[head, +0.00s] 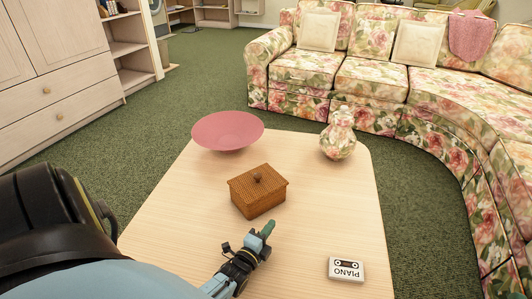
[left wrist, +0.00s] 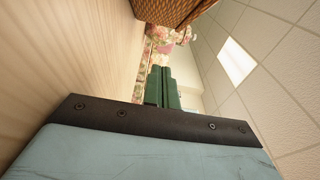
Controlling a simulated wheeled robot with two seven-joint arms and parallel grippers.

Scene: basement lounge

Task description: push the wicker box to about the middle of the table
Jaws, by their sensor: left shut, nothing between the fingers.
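The wicker box (head: 258,191) is brown, with a lid and a small round knob, and sits upright on the light wooden table (head: 180,215) around its middle. My left gripper (head: 268,229) is shut and empty, with green fingertips, low over the table on the near side of the box. In the head view the fingertips are just below the box's near right corner; I cannot tell whether they touch it. The left wrist view shows the shut green fingers (left wrist: 162,88) and part of the wicker box (left wrist: 170,10) at the top. My right gripper is not in view.
A pink bowl (head: 228,131) stands at the table's far left and a floral vase (head: 338,139) at its far right. The table's right side between vase and cassette is clear. A floral sofa (head: 370,80) stands behind.

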